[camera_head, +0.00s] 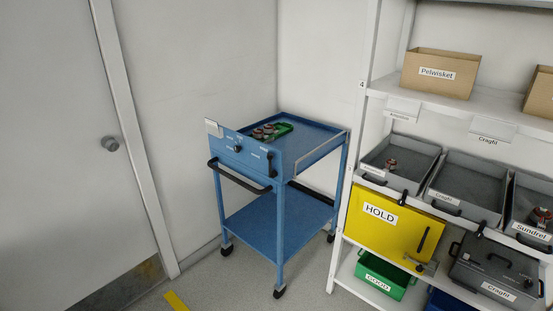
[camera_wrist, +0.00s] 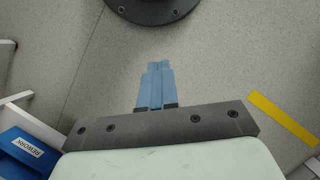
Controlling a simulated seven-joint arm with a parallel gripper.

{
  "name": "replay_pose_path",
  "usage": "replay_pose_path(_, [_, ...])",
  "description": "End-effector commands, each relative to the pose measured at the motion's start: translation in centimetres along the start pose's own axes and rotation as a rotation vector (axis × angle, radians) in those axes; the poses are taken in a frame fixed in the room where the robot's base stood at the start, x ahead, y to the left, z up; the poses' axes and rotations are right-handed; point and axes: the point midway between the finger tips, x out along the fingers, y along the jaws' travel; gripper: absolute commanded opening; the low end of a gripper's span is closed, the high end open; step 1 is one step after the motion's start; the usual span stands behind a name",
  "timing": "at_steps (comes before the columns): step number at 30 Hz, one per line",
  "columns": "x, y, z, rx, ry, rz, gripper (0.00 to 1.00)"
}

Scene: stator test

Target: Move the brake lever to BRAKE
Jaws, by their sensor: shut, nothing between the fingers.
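A blue trolley (camera_head: 265,215) stands against the wall in the head view. Its front panel carries a black upright lever-like handle (camera_head: 270,161) at the right and a small dark knob (camera_head: 238,149) at the left. Small white labels sit by them, too small to read, so I cannot tell for sure which is the brake lever or its setting. My gripper (camera_wrist: 155,68) shows only in the wrist view, with its blue fingers together and empty above the grey floor. It is apart from the trolley, which I cannot make out in that view.
A green tray (camera_head: 284,128) with reddish parts lies on the trolley top. Shelves at the right hold grey bins, a yellow HOLD panel (camera_head: 385,222) and a green GOOD bin (camera_head: 383,275). A door is at left. A blue REWORK bin (camera_wrist: 28,150) shows in the wrist view.

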Motion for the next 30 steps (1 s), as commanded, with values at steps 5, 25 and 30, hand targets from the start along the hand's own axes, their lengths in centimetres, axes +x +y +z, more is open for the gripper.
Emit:
replay_pose_path(5, [-3.5, 0.4, -3.0, 0.01, 0.072, -0.004, 0.0])
replay_pose_path(25, [-17.9, 0.9, -12.3, 0.051, 0.333, -0.069, 0.0])
replay_pose_path(30, [-22.1, 0.8, -14.3, 0.061, 0.404, -0.104, 0.0])
